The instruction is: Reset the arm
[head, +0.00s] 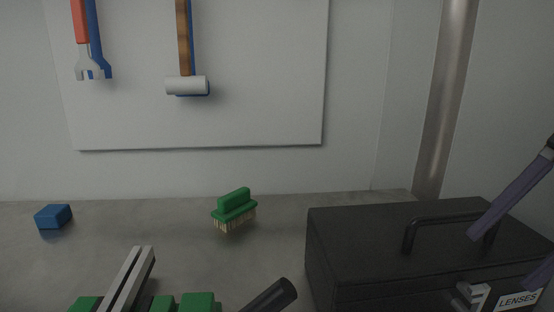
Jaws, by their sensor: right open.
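My right gripper (500,258) comes in at the right edge, with two long purple-grey fingers spread apart. It is open and nothing shows between the fingers. It is in front of the right part of a black case (350,235), and one finger overlaps the end of the case's handle (455,217) in the picture. I cannot tell whether it touches the case. The rest of the right arm is out of the frame. My left gripper is not in view.
A green brush (235,207) and a blue block (53,216) are on the grey bench (150,225). Grey bars (130,280), green pieces (198,302) and a dark cylinder (270,298) show at the bottom. A metal pole (444,95) stands behind the case.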

